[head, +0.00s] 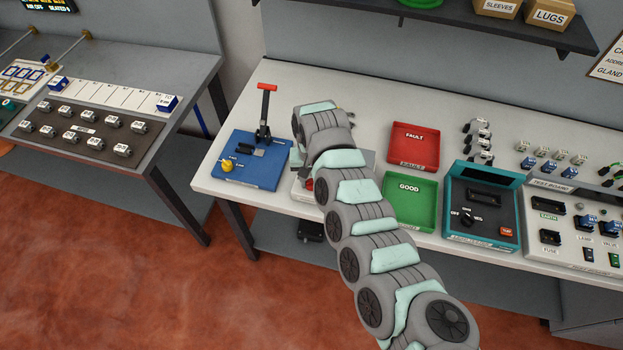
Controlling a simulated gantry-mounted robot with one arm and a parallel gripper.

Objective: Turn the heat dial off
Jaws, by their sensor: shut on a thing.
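I see no dial that I can read as the heat dial. A pale device (299,187) with a red part (309,184) stands on the white bench, mostly hidden under my arm. Whether it bears the heat dial I cannot tell. My arm reaches from the lower right up to this device, and its last links lie over it. My gripper and its fingertips are hidden behind the arm, so what they hold does not show.
A blue lever press (245,170) stands left of my arm. A red FAULT tray (420,142), a green GOOD tray (412,205) and a teal tester (484,238) with an OFF-marked knob (467,217) stand to the right. A shelf (450,20) hangs above.

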